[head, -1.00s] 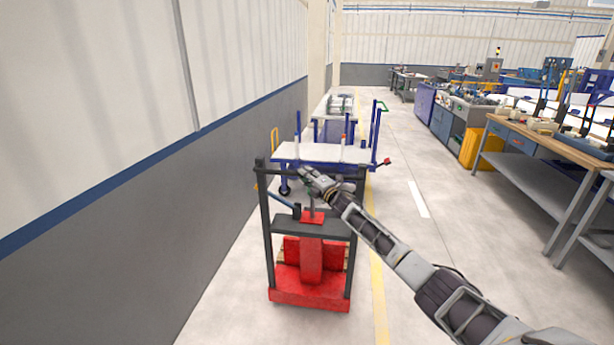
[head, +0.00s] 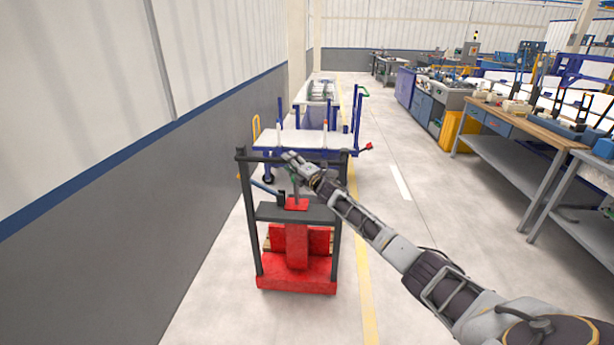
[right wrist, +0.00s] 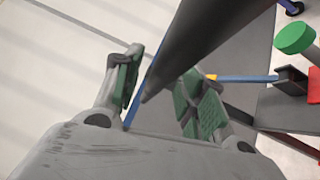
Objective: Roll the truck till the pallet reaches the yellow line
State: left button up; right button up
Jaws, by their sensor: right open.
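The truck (head: 297,262) has a red base and a black upright frame with a top bar. It stands upright on the floor in the middle of the head view. A little pale wood, perhaps the pallet (head: 267,243), shows behind its red body; the rest is hidden. A yellow line (head: 364,270) runs lengthwise along the floor to the truck's right. My right gripper (head: 290,157) is at the truck's top bar. In the right wrist view, the dark bar (right wrist: 205,35) passes between its open, green-padded fingers (right wrist: 165,95). I cannot tell whether they touch it. My left gripper is out of view.
A blue cart (head: 300,142) with a white top stands just beyond the truck. A grey wall (head: 130,200) runs close along the left. Workbenches (head: 525,130) line the right side. The aisle floor (head: 410,215) between is clear.

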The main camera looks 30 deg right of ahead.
jog(key=v, duration=1)
jog(key=shift+s, duration=0.35)
dwell(0.4)
jog(key=shift+d, duration=0.15)
jog(key=shift+f, duration=0.1)
dwell(0.3)
